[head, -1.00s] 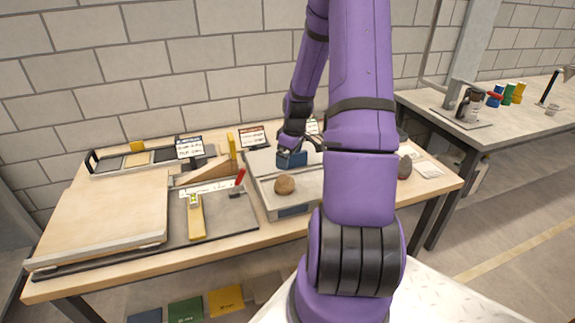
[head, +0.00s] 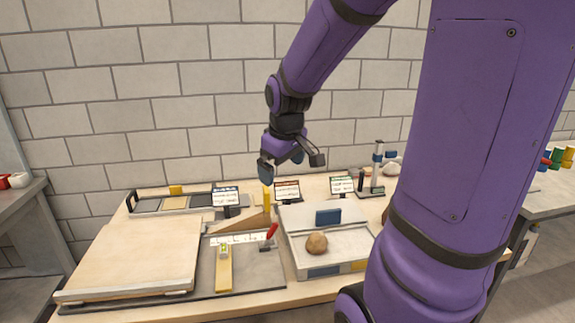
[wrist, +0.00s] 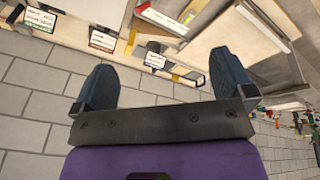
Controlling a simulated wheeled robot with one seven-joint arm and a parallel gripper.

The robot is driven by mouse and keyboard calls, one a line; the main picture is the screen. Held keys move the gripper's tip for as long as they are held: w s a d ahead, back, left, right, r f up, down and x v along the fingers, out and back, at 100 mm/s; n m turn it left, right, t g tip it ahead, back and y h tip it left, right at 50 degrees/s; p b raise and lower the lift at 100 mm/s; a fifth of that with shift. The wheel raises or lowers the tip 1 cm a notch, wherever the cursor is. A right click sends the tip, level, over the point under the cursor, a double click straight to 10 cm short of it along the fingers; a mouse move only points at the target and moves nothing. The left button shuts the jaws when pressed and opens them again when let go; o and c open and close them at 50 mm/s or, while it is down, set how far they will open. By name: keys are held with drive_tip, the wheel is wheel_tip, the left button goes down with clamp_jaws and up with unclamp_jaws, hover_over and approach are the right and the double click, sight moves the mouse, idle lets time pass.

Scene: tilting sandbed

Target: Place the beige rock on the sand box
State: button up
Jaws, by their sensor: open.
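The beige rock (head: 317,243), brownish and rounded, rests on the pale surface of the sand box (head: 294,240), near its front left part, in the head view. The sand box is a low, light grey tray with a raised rim. My gripper (head: 290,167) is in the air above the back of the table, behind and above the rock and well apart from it. Its two blue-grey fingers are spread wide in the wrist view (wrist: 166,84), with nothing between them. I cannot make out the rock in the wrist view.
A wooden board (head: 135,255) and a yellow level (head: 224,268) lie to the left. Small signs (head: 287,191) line the table's back. A stand (head: 377,170) is at the back right. The wall is behind.

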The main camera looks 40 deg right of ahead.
drive_tip(key=s+a+r+t, duration=0.1)
drive_tip(key=s+a+r, duration=0.3)
drive_tip(key=s+a, duration=0.2)
drive_tip(key=s+a+r+m+t+y, duration=0.1)
drive_tip(key=s+a+r, duration=0.3)
drive_tip(key=s, duration=0.5)
drive_tip(key=shift+a+r, duration=0.4)
drive_tip(key=shift+a, duration=0.65)
